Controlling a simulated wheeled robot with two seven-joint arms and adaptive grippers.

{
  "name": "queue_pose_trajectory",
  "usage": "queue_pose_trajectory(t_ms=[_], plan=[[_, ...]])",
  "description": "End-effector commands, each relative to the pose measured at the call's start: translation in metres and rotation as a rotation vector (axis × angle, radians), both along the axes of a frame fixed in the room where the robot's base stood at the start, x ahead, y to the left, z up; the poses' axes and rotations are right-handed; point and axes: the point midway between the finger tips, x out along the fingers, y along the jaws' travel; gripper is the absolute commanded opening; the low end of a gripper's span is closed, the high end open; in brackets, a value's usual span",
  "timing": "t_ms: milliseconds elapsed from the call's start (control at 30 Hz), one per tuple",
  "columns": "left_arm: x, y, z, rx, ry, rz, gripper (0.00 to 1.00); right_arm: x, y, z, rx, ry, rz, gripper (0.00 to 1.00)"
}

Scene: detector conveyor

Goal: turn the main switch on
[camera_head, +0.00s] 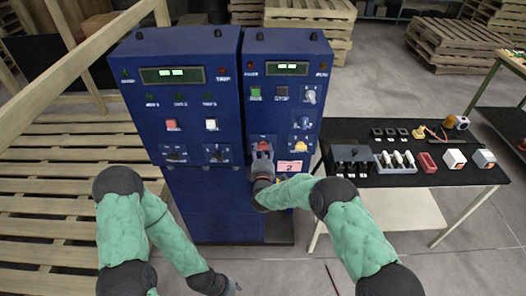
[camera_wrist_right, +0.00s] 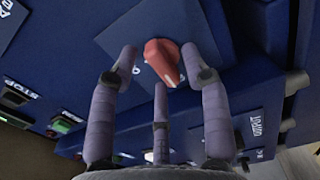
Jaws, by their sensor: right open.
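The main switch appears to be the red rotary knob (camera_wrist_right: 162,60) on the front of the right blue cabinet (camera_head: 284,50). It also shows in the head view (camera_head: 263,146), partly covered by my right gripper. My right gripper (camera_wrist_right: 165,80) is open, its fingers spread around the knob with visible gaps, so I cannot see it touching. In the head view the right gripper (camera_head: 263,160) is at the lower left of the cabinet's panel. My left arm hangs low at the left; its gripper (camera_head: 232,287) is at the bottom edge, only partly seen.
A left blue cabinet (camera_head: 183,50) stands beside the right one. Other knobs and buttons are close by, including a yellow knob (camera_head: 301,146) and a green button (camera_head: 255,93). A black table (camera_head: 455,177) with small parts stands right. Wooden pallets (camera_head: 50,190) lie left.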

Motion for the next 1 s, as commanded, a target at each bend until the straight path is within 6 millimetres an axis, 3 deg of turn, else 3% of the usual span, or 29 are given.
queue_pose_trajectory(t_ms=[367, 533, 1000], plan=[[0.0002, 0.0001, -0.0005, 0.0, 0.0, 0.0, 0.4, 0.0052, -0.0004, 0.0002, 0.0, 0.0, 0.0, 0.48], [0.0002, 0.0001, -0.0005, 0.0, 0.0, 0.0, 0.4, 0.0052, -0.0004, 0.0004, 0.0, 0.0, -0.001, 0.0], [0.0001, 0.0, -0.0053, 0.0, 0.0, 0.0, 0.4, 0.0055, -0.0011, -0.0003, 0.047, -0.001, -0.002, 0.0]])
